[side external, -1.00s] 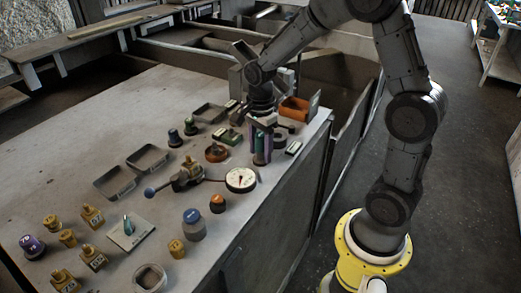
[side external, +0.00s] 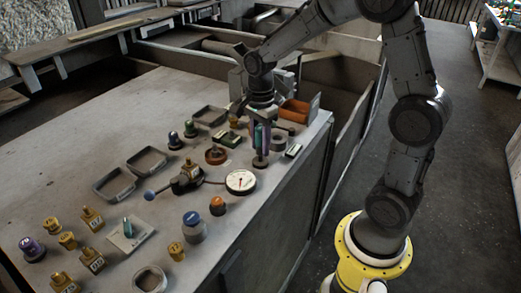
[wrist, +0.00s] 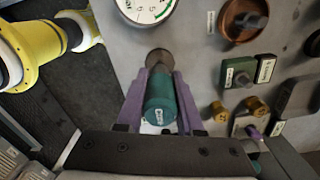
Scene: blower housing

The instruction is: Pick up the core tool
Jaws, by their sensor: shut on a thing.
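The core tool, a teal cylinder with a white label on its end, is between my gripper's purple fingers in the wrist view (wrist: 160,98). It also shows upright in the side external view (side external: 258,136). My gripper (side external: 260,148) points down and is shut on the tool, with one finger on each side of it (wrist: 160,80). A dark round holder (side external: 260,162) stands directly below the fingers. I cannot tell whether the tool's lower end is fully clear of this holder.
A white dial gauge (side external: 240,182) is close to the holder. An orange bin (side external: 295,110) is behind.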

